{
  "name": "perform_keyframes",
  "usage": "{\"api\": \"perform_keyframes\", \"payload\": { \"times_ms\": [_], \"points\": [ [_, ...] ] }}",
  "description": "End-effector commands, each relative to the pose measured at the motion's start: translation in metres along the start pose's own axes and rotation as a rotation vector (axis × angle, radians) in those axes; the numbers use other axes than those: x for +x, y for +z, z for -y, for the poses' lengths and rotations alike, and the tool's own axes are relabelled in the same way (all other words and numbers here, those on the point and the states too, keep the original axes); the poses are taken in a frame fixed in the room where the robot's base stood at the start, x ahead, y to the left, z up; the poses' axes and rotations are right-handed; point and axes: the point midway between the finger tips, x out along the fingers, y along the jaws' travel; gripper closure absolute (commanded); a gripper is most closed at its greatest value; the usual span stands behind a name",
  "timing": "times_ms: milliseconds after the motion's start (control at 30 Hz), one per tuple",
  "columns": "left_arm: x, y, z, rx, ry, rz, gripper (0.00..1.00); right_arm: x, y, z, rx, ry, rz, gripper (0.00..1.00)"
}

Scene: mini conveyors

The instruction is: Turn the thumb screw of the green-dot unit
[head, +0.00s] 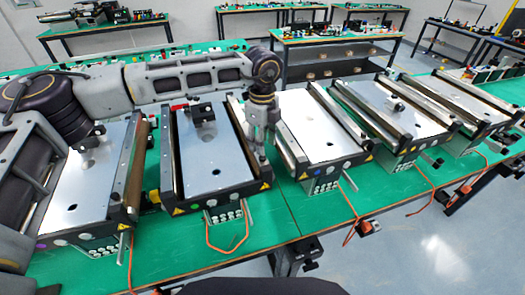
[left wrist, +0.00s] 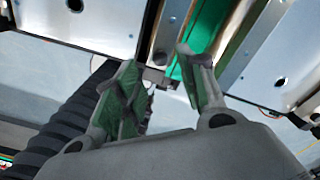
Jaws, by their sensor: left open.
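Several mini conveyor units stand in a row on the green table. The second unit from the left (head: 215,165) has small round dots on its front face; the left one (head: 195,207) looks greenish but is too small to be sure. My left gripper (head: 259,157) points down at this unit's right side, in the gap before the third unit (head: 315,130). In the left wrist view my left gripper (left wrist: 158,64) is open, its fingers apart with nothing clearly between them. A small grey block (left wrist: 154,78) shows beyond the fingers; I cannot tell whether it is the thumb screw.
The leftmost unit (head: 85,185) lies under my left arm. A black bracket (head: 203,112) sits on the second unit. Orange cables (head: 230,246) hang in front of the units. Other tables stand behind.

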Motion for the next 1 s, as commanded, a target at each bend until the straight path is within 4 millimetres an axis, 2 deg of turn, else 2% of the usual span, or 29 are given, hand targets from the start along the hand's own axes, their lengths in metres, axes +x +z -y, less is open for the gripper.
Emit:
{"api": "perform_keyframes", "payload": {
  "times_ms": [200,400,833,867,1000],
  "points": [
    [0.027,0.0,-0.001,0.001,0.002,0.0,0.6,-0.009,-0.001,0.0,0.0,0.0,0.0,0.6],
    [0.046,-0.001,0.0,0.0,0.001,-0.001,0.6,-0.013,-0.001,0.0,0.0,0.0,0.0,0.6],
    [0.053,0.0,0.0,0.0,-0.001,0.0,0.6,-0.013,-0.002,0.002,0.001,-0.002,0.0,0.6],
    [0.053,0.0,0.0,0.0,-0.001,0.0,0.61,-0.013,-0.002,0.002,0.001,-0.002,0.0,0.6],
    [0.053,0.0,0.0,0.0,-0.001,-0.001,0.79,-0.013,-0.002,0.003,0.002,-0.003,-0.001,0.6]
  ]
}}
